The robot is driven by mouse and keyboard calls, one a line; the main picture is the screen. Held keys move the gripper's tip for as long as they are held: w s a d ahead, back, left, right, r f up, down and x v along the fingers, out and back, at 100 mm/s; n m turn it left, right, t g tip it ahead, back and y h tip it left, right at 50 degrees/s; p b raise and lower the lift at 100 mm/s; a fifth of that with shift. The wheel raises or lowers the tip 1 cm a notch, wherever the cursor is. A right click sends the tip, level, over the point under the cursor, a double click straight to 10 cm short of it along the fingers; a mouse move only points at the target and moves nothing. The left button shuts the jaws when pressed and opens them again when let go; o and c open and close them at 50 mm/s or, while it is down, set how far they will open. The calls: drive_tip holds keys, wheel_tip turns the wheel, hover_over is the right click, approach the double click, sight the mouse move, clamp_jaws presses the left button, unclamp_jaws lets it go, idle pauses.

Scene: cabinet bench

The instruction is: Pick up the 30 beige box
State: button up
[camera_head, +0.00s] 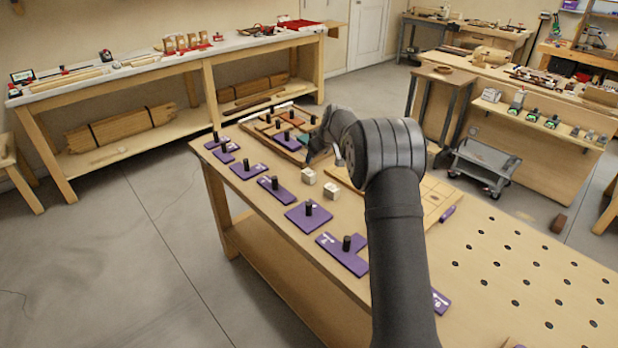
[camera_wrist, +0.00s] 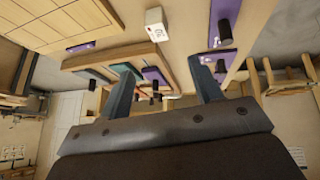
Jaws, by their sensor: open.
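Two small beige boxes stand close together on the bench: one (camera_head: 308,177) at the left and one (camera_head: 331,191) slightly nearer. No number can be read on either. In the wrist view, one pale box (camera_wrist: 156,24) shows near the top, ahead of the fingertips; I cannot tell which of the two it is. My gripper (camera_head: 326,158) is above the bench, behind the boxes and partly hidden by my arm. In the wrist view, my gripper (camera_wrist: 160,68) has its two fingers spread wide, with nothing held between them.
Purple plates with black knobs, such as the L-shaped one (camera_head: 343,254), line the bench's left edge. A wooden tray (camera_head: 290,153) with coloured pieces lies at the far end. Another wooden board (camera_head: 436,203) lies right of my arm. The perforated bench top (camera_head: 520,265) is mostly clear.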

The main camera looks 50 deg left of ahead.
sight(309, 172)
drive_tip(key=x, duration=1.4)
drive_tip(key=shift+w+f, duration=0.25)
drive_tip(key=shift+f, duration=0.1)
drive_tip(key=c, duration=1.2)
